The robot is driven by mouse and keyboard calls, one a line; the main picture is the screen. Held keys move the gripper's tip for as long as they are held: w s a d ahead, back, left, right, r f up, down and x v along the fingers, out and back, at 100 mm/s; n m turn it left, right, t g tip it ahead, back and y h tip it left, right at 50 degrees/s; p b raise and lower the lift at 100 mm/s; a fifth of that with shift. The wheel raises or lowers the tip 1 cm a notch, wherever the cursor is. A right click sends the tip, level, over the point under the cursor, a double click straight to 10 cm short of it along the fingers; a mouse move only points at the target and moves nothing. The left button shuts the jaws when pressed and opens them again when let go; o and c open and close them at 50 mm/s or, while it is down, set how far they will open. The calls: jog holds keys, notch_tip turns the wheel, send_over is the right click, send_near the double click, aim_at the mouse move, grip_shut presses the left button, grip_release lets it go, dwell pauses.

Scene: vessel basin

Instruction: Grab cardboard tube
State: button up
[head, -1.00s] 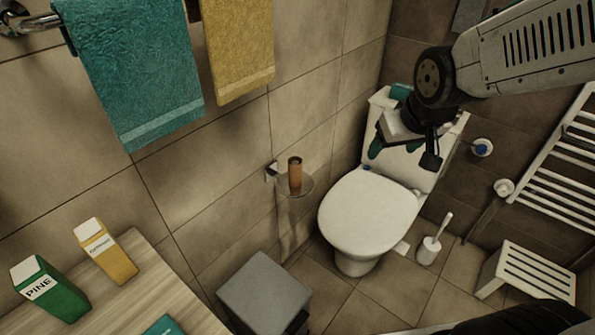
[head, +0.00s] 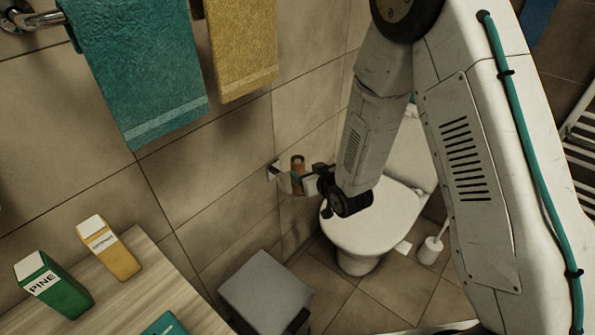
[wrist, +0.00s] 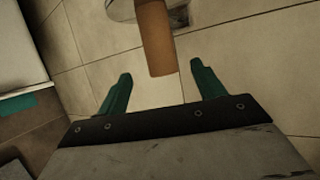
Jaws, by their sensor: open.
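The cardboard tube (head: 297,163) is a brown upright cylinder on a small holder on the tiled wall, left of the toilet. In the head view only its upper part shows clearly, as my gripper (head: 296,180) is in front of it or around it. In the wrist view the tube (wrist: 156,40) comes down from the top edge, with its near end just beyond and between the two green fingertips. My gripper (wrist: 158,84) is open with nothing held. I cannot tell whether a finger touches the tube.
The toilet (head: 375,232) stands right of the holder, partly behind my arm. A grey bin (head: 264,290) is on the floor below. Teal (head: 135,70) and yellow (head: 238,45) towels hang at upper left. Green (head: 55,285) and yellow (head: 108,247) cartons stand on a wooden counter (head: 170,280).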

aim_at(301, 167)
jog(key=x, duration=0.7)
jog(key=c, duration=1)
